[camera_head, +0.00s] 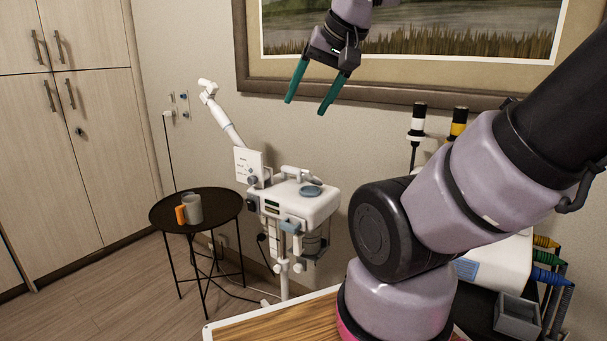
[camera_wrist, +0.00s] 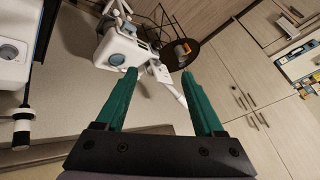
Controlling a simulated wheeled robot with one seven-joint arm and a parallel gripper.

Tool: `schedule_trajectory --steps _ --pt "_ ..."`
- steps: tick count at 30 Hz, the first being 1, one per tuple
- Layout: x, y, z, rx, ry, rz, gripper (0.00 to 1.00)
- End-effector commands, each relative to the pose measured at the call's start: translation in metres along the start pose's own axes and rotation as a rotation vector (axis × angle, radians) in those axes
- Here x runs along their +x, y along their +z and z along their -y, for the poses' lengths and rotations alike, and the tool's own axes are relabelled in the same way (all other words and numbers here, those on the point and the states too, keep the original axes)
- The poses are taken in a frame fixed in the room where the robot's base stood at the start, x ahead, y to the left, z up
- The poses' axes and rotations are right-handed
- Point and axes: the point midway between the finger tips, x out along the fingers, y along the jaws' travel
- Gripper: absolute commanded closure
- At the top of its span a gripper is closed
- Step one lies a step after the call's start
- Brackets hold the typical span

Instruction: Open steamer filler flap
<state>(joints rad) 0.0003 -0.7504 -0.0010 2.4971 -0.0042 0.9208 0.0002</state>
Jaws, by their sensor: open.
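The white steamer (camera_head: 297,203) stands on a post in the middle of the head view, with a white jointed arm (camera_head: 222,115) rising at its left. A round blue-grey flap (camera_head: 311,191) lies flat on its top and looks closed. In the wrist view the steamer (camera_wrist: 118,48) is near the top centre, with the round flap (camera_wrist: 116,59) on it, beyond my left fingertip. My gripper (camera_head: 306,100) has green fingers, spread apart and empty. It hangs in the air above the steamer, well clear of it. The fingers (camera_wrist: 164,80) also show in the wrist view.
A round black table (camera_head: 225,208) with a grey cup (camera_head: 193,209) and an orange item (camera_head: 180,214) stands left of the steamer. A framed picture (camera_head: 400,80) hangs behind my gripper. A white device (camera_head: 497,265) is at the right. Wooden cabinets (camera_head: 80,130) line the left.

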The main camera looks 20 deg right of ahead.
Motion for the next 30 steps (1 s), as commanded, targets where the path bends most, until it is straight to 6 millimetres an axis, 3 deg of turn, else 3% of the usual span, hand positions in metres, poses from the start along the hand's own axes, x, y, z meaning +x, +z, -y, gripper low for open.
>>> schedule_trajectory --steps 13,14,19,23,30 --pt "0.0 0.0 0.0 -0.001 0.0 0.0 0.3" --pt "0.0 0.0 0.0 -0.001 0.0 0.0 0.34" --pt "0.009 -0.003 -0.005 -0.052 0.034 0.03 0.99" --pt "0.035 -0.011 -0.02 -0.208 0.131 0.114 1.0" --pt "0.101 -0.033 -0.055 -0.678 0.358 0.34 1.0"
